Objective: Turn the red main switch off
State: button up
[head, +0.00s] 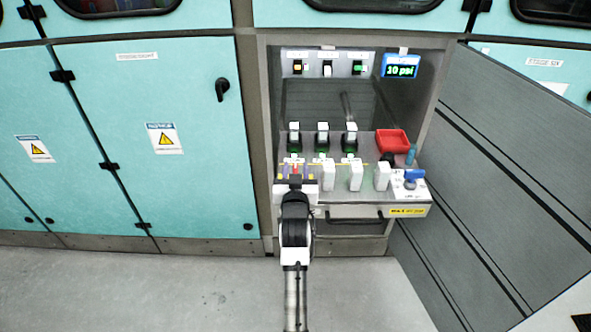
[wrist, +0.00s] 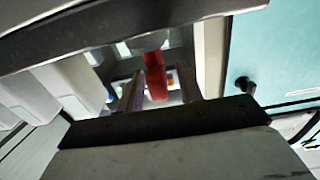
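A red upright lever, which looks like the red main switch (wrist: 156,78), stands in the gap between my gripper's fingers in the wrist view. In the head view a small bit of red (head: 296,170) shows just beyond my gripper (head: 296,180), at the left end of the pull-out panel. I cannot tell whether either finger touches the lever. Its base is partly hidden.
White blocks (head: 356,177) stand right of my gripper on the panel (head: 405,208). A display (head: 401,66) reads 10 psi. An open grey door (head: 510,170) bounds the right.

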jog(key=shift+c, duration=0.5)
grip_shut()
